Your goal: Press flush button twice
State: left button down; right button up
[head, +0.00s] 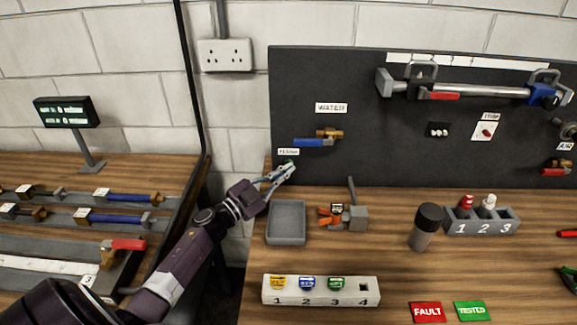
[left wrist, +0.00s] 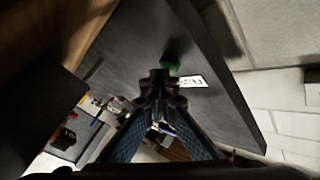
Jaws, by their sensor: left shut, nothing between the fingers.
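The flush button is a small green knob (left wrist: 172,68) on the dark panel, beside a white label in the left wrist view. In the head view its label (head: 288,152) sits at the panel's lower left, and the button is mostly hidden by my fingertips. My left gripper (head: 289,168) is shut and empty, its tips right at the button. In the left wrist view the closed tips (left wrist: 160,79) overlap the button's near edge; I cannot tell whether they touch it. My right gripper is out of view.
A blue-handled water valve (head: 314,142) is just above the button. Below stand a grey tray (head: 286,237), a small orange-handled fixture (head: 330,217) and a numbered block (head: 320,299). A dark-capped bottle (head: 425,228) stands to the right.

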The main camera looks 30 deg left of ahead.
pick_arm(q)
jog(key=shift+w+a, duration=0.1)
jog(key=shift+w, duration=0.05)
dwell(0.5)
jog(key=shift+s+d+p, duration=0.45)
jog(key=shift+s, duration=0.3)
jog(key=shift+s+d, duration=0.15)
jog(key=s+d+p, duration=0.1)
jog(key=s+p, duration=0.1)
jog(key=s, duration=0.1)
jog(key=shift+d, duration=0.4)
jog(key=shift+s+d+p, duration=0.25)
jog(key=shift+s+p, duration=0.1)
jog(key=shift+s, duration=0.1)
